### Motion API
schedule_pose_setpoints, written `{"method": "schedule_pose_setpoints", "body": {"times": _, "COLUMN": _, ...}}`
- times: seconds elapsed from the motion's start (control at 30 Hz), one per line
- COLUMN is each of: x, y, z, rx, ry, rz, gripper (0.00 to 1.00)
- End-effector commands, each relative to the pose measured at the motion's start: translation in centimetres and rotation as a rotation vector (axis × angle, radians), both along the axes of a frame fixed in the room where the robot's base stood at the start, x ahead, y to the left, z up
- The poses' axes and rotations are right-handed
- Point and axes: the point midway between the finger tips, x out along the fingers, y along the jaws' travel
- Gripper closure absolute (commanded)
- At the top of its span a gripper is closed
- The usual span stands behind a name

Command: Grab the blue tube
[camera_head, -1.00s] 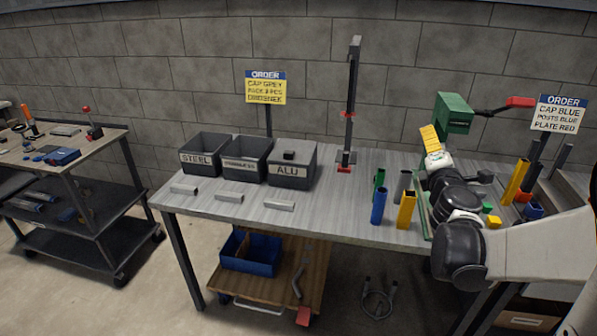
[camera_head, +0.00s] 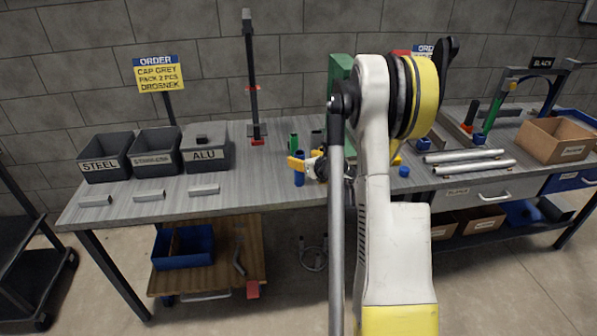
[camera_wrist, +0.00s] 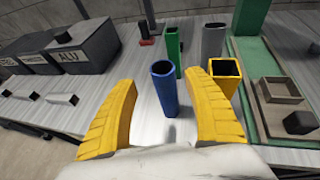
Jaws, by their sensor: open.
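The blue tube (camera_wrist: 165,88) stands upright on the grey table, between and just beyond my gripper's two yellow fingers in the wrist view. My gripper (camera_wrist: 163,112) is open, and neither finger appears to touch the tube. In the head view my gripper (camera_head: 303,165) is near the table's front edge, beside the blue tube (camera_head: 299,178), which is partly covered by a yellow finger. A green tube (camera_wrist: 173,46) stands behind the blue one. A yellow square tube (camera_wrist: 225,76) stands close beside the right finger.
A grey tube (camera_wrist: 212,40) stands behind the yellow one. A green press (camera_wrist: 246,75) and small tray (camera_wrist: 279,90) are at the right. Grey bins (camera_head: 206,152) and short metal pieces (camera_head: 204,190) occupy the table's left. My arm hides the table's middle right.

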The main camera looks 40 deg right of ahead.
Motion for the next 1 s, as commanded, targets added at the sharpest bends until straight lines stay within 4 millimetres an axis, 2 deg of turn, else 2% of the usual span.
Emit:
{"method": "schedule_pose_setpoints", "body": {"times": 0.2, "x": 2.1, "y": -1.2, "z": -2.1, "rx": 0.0, "ry": -0.001, "rz": 0.0, "gripper": 0.4}}
{"method": "schedule_pose_setpoints", "body": {"times": 0.33, "x": 3.7, "y": -1.7, "z": -2.6, "rx": 0.001, "ry": -0.001, "rz": 0.0, "gripper": 0.4}}
{"method": "schedule_pose_setpoints", "body": {"times": 0.57, "x": 3.9, "y": -1.8, "z": -2.4, "rx": 0.0, "ry": -0.001, "rz": -0.001, "gripper": 0.4}}
{"method": "schedule_pose_setpoints", "body": {"times": 0.77, "x": 3.9, "y": -1.8, "z": -2.4, "rx": 0.0, "ry": -0.001, "rz": -0.001, "gripper": 1.0}}
{"method": "schedule_pose_setpoints", "body": {"times": 1.0, "x": 3.9, "y": -1.8, "z": -2.4, "rx": 0.001, "ry": -0.001, "rz": -0.002, "gripper": 1.0}}
